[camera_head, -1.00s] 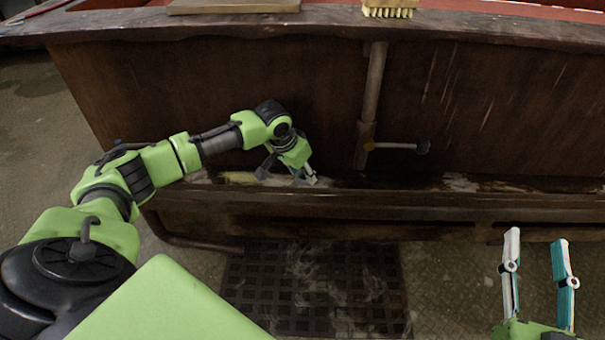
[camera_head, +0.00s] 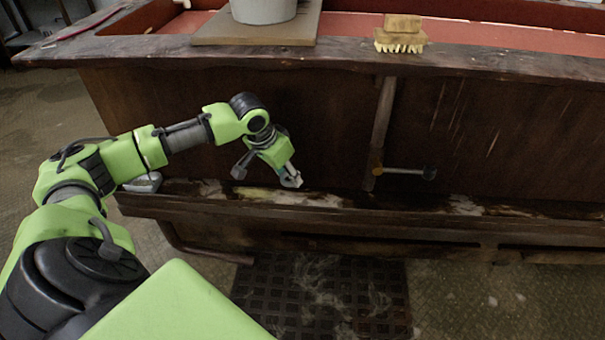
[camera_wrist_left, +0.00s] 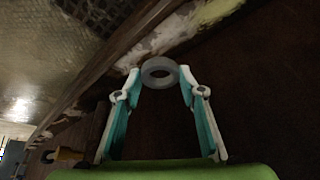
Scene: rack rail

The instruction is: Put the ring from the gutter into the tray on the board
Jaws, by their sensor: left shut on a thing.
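The ring (camera_wrist_left: 160,84) is grey and sits between the fingertips of my left gripper (camera_wrist_left: 160,76) in the left wrist view. That gripper is shut on it. In the head view my left gripper (camera_head: 291,179) is just above the gutter (camera_head: 330,216), in front of the dark wooden wall, and the ring is hard to make out there. The board (camera_head: 205,33) lies on the ledge at the top. A grey round container (camera_head: 263,10) stands on it, its top cut off by the picture edge. My right gripper is out of view.
A brush (camera_head: 400,40) with pale bristles lies on the ledge right of the board. A vertical pipe with a side handle (camera_head: 405,171) stands out from the wall right of my left gripper. A grey object (camera_head: 145,182) is at the gutter's left end.

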